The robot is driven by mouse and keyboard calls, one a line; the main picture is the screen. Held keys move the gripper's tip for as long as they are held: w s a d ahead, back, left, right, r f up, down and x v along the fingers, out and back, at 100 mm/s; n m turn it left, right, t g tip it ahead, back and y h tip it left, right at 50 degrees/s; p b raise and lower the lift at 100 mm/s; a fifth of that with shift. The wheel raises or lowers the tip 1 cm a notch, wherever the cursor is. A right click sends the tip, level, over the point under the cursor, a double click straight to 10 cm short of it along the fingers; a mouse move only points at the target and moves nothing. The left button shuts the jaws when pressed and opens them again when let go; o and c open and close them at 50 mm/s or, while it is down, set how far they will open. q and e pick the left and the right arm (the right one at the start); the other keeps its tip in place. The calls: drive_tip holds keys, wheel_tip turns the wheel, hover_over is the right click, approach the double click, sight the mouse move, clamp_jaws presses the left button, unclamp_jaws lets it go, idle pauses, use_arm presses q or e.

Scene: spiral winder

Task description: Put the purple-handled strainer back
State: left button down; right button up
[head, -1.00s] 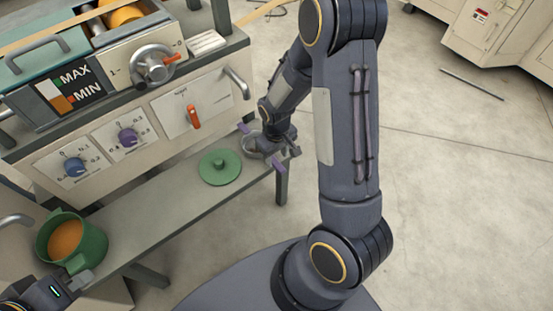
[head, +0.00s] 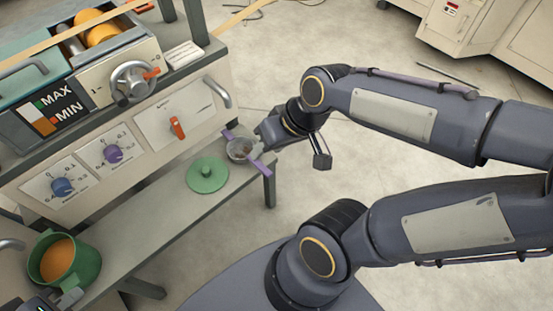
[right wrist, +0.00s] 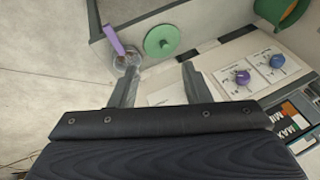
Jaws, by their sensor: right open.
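The strainer (head: 240,150) is a round, greyish bowl with purple handles on two sides. It sits at the right end of the low bench (head: 150,235), beside the green lid (head: 207,175). It also shows in the right wrist view (right wrist: 114,41), partly covered by one finger. My right gripper (head: 266,140) is open, close by the strainer's right side; its fingers (right wrist: 160,68) have nothing between them. My left gripper (head: 68,298) is at the bottom left by the green pot (head: 90,262); its grip is unclear.
The pot holds orange contents. The machine (head: 178,105) stands behind the bench, with blue, purple and red knobs, a crank wheel (head: 133,84) and an orange roll (head: 96,30). Open floor lies right of the bench, and a pale cabinet (head: 480,35) stands far right.

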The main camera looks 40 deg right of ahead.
drive_tip(key=shift+t, duration=0.7)
drive_tip(key=s, duration=0.1)
drive_tip(key=s+a+r, duration=0.1)
drive_tip(key=s, duration=0.1)
drive_tip(key=s+a+r, duration=0.1)
drive_tip(key=shift+s, duration=0.4)
